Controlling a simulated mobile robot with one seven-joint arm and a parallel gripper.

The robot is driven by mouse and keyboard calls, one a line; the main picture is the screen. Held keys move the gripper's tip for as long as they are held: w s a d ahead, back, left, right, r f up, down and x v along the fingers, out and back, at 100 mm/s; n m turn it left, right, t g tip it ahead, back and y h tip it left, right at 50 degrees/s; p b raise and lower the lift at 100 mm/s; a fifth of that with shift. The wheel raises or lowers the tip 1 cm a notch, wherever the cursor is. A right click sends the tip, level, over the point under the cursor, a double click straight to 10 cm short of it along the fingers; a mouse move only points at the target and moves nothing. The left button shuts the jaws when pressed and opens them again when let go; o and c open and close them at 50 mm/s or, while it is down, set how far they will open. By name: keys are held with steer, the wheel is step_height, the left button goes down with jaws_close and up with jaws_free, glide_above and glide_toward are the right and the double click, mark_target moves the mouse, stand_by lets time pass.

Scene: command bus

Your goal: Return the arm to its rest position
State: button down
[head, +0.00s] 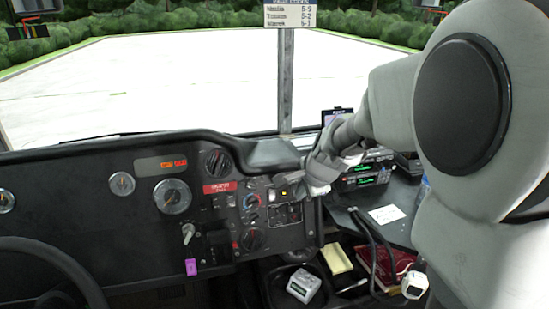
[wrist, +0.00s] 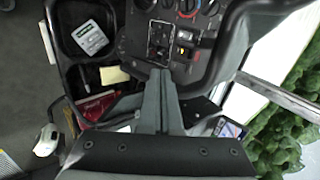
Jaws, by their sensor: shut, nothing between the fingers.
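My gripper (head: 284,187) is at the dashboard's right end in the head view, close in front of the switch panel (head: 252,213). In the wrist view my gripper (wrist: 161,72) shows as grey fingers shut together with nothing between them. The fingertips point at the switches near a lit amber one (wrist: 181,51). I cannot tell whether they touch the panel. My arm (head: 400,100) reaches in from the right of the head view, and hides part of the windshield and the console behind it.
The steering wheel (head: 50,262) is at lower left. Radios (head: 366,178) sit right of my gripper. Below are a white device (head: 303,284), a yellow pad (head: 336,259), a red book (head: 388,262) and a black cable. A post (head: 286,80) divides the windshield.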

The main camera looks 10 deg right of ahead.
steer(key=s+a+r+n+g+h, duration=0.1)
steer(key=s+r+n, duration=0.3)
steer(key=s+n, duration=0.65)
steer(key=s+a+r+n, duration=0.1)
steer(key=s+r+n, duration=0.35)
steer(key=s, duration=1.15)
step_height(320, 180, up, 13)
steer(key=n+p, duration=0.1)
steer(key=p, duration=1.3)
steer(key=shift+d, duration=0.15)
steer(key=shift+w+f, duration=0.1)
steer(key=shift+f, duration=0.05)
